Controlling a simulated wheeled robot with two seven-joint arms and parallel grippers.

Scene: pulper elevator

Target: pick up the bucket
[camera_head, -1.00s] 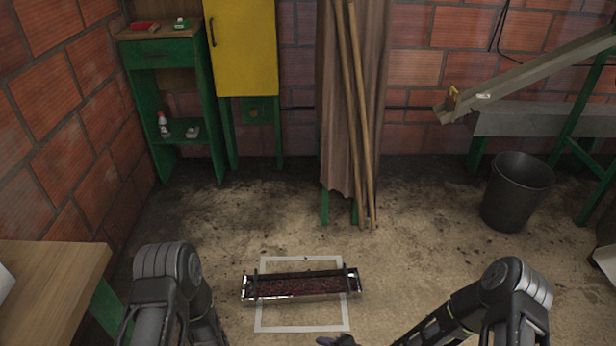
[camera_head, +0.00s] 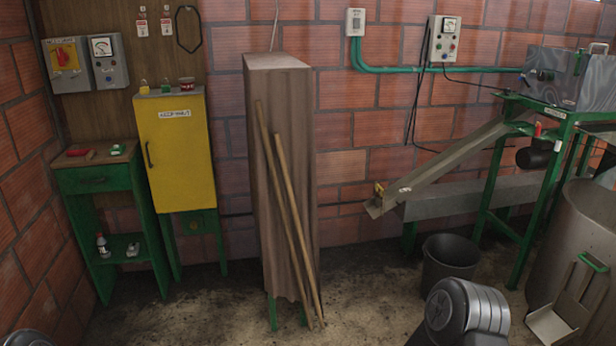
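A black bucket (camera_head: 447,262) stands upright on the floor at the right, below the metal chute. Part of my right arm shows at the bottom right, in front of the bucket's lower edge. A small piece of my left arm shows at the bottom left corner. Neither gripper is in view. Nothing is seen touching the bucket's rim.
A large metal drum (camera_head: 575,245) with a dustpan (camera_head: 568,305) stands at the right. Two wooden poles (camera_head: 285,215) lean on a brown covered column (camera_head: 280,100). A yellow cabinet (camera_head: 180,150) is at the left.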

